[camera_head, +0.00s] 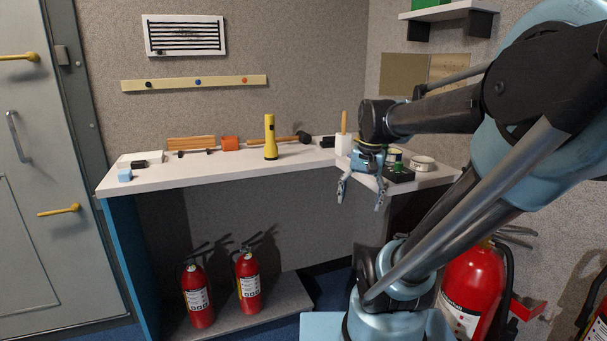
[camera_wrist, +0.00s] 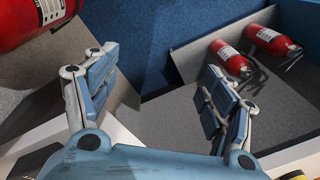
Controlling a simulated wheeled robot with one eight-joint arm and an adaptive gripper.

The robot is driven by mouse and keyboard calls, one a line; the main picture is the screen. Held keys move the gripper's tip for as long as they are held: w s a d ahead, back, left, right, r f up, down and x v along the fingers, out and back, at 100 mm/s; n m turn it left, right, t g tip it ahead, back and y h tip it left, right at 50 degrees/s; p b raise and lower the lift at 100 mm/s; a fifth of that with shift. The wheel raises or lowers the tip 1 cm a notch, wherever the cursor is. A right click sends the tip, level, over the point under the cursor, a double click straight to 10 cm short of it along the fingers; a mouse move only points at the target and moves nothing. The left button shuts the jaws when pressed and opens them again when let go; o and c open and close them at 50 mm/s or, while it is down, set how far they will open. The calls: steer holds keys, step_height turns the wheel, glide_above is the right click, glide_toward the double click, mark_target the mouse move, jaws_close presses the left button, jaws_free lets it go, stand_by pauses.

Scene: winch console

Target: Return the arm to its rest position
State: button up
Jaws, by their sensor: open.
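My gripper (camera_head: 361,196) hangs at the end of my arm on the right of the head view, pointing down in front of the bench edge. In the wrist view my gripper (camera_wrist: 160,95) has its two fingers wide apart with nothing between them. My arm reaches in from the right, bent at the elbow, and hides part of the bench's right end. The white bench top (camera_head: 215,170) lies just behind and beside the gripper. I cannot tell the exact gap between them.
A yellow flashlight (camera_head: 270,140) stands on the bench near a dark-headed mallet (camera_head: 290,139). Two fire extinguishers (camera_head: 197,295) (camera_head: 247,282) stand on the low shelf under the bench. A large extinguisher (camera_head: 470,285) stands at the right, behind my arm. A black box (camera_head: 398,174) lies near the gripper.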

steer(key=s+d+f+n+t+h, duration=0.1)
steer(key=s+d+f+n, duration=0.2)
steer(key=s+f, duration=0.6)
step_height(320, 180, down, 2)
steer(key=shift+d+f+n, duration=0.15)
steer(key=shift+f+n, duration=0.1)
steer(key=shift+n, duration=0.05)
stand_by(0.3)
